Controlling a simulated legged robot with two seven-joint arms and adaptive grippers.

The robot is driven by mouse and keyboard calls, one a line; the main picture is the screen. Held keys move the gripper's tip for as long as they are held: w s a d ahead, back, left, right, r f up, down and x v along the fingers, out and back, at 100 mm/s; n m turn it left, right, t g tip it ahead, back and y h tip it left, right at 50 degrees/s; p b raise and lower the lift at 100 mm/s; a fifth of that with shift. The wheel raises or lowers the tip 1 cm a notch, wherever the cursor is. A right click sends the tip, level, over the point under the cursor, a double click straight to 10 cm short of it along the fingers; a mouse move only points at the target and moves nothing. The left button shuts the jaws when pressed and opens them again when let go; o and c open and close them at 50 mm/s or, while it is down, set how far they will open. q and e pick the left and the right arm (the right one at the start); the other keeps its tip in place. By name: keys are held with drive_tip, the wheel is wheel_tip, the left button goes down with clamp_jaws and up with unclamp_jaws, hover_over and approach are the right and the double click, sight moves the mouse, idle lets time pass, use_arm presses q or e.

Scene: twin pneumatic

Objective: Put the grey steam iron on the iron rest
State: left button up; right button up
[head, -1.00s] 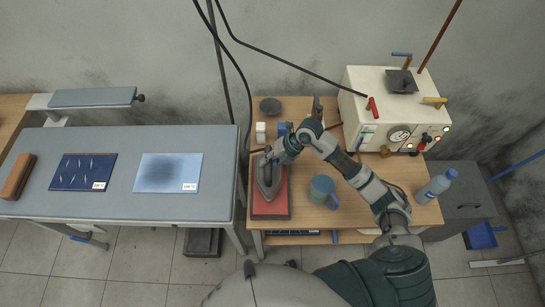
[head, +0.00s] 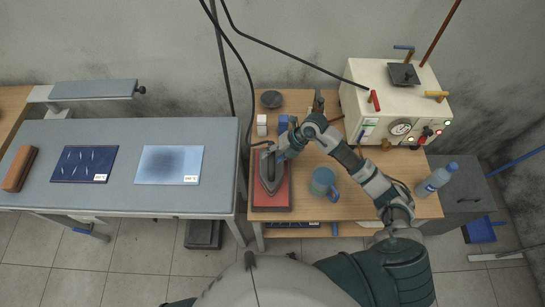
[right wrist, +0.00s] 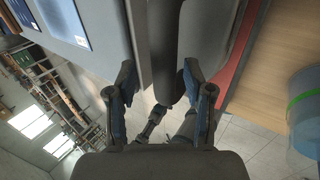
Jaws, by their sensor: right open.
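The grey steam iron (head: 269,177) stands on the red-topped iron rest (head: 271,203) at the left of the wooden table, its tip toward me. My right gripper (head: 281,154) is at the iron's upper right end in the head view. In the right wrist view, the open fingers (right wrist: 158,88) have a grey elongated part of the iron (right wrist: 168,45) showing between and beyond them. I cannot tell whether they touch it. The red rest shows at its right (right wrist: 243,60). My left gripper is not in view.
A blue mug (head: 322,181) stands right of the rest. A steam generator (head: 397,105) is at the back right, with a bottle (head: 438,179) in front. A grey ironing board (head: 120,190) with two fabric pieces is at the left. A dark cable hangs near the iron.

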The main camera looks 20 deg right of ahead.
drive_tip(key=b+v, duration=0.1)
drive_tip(key=v, duration=0.9)
drive_tip(key=shift+d, duration=0.2)
drive_tip(key=shift+r, duration=0.1)
